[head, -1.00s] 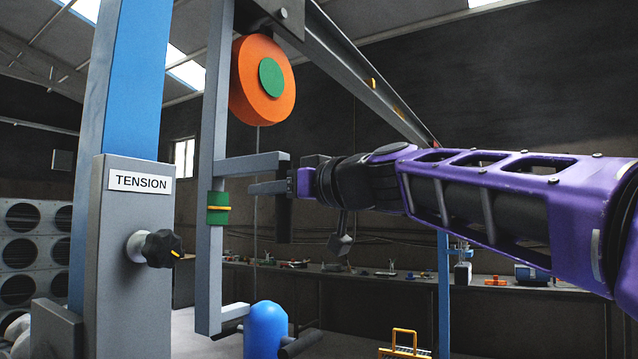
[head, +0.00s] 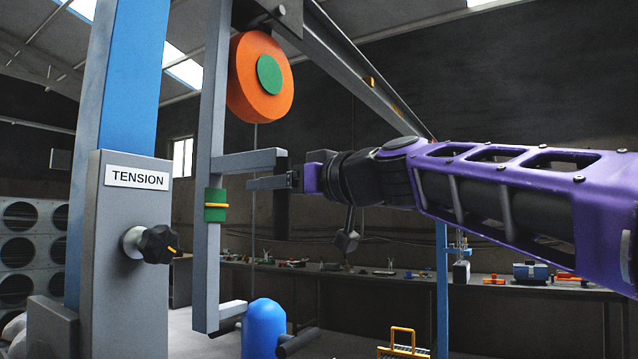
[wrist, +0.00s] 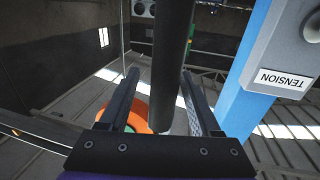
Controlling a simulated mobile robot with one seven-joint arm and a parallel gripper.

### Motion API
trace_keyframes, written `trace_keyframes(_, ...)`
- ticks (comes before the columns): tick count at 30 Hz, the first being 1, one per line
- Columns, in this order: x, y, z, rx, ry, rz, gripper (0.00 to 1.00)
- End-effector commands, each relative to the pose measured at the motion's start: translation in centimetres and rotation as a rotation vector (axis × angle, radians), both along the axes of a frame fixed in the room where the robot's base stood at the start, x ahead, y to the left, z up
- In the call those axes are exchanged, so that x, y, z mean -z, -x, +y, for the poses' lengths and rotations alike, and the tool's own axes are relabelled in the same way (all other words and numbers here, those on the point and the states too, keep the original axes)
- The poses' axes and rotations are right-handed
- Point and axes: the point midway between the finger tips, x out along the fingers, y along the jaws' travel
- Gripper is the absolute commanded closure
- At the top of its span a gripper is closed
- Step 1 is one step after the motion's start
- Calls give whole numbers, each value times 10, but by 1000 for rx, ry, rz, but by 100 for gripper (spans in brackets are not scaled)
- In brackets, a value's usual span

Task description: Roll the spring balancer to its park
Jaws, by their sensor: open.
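The spring balancer is an orange drum with a green centre (head: 262,77) that hangs under the sloping grey beam (head: 350,70). A grey upright frame (head: 207,265) hangs beside it, with a short arm (head: 250,160) carrying a dark vertical handle (head: 281,220). My gripper (head: 252,184) is open at that handle, reaching in from the right. In the wrist view the dark handle (wrist: 174,60) stands between the two open fingers, with gaps on both sides. The orange drum (wrist: 137,113) shows partly behind it.
A blue and grey post with a TENSION label (head: 137,177) and black knob (head: 158,245) stands at the left. A blue cylinder (head: 264,330) hangs below the frame. A yellow mark (head: 371,82) sits on the beam. A cluttered bench (head: 400,280) runs along the back.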

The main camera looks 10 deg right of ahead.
Motion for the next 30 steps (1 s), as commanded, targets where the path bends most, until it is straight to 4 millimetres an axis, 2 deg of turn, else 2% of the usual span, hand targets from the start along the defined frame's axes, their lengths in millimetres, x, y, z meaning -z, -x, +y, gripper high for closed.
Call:
trace_keyframes(18, -1, 38, -33, 2, -2, -1, 36)
trace_keyframes(30, 0, 43, -37, 1, 0, 0, 36)
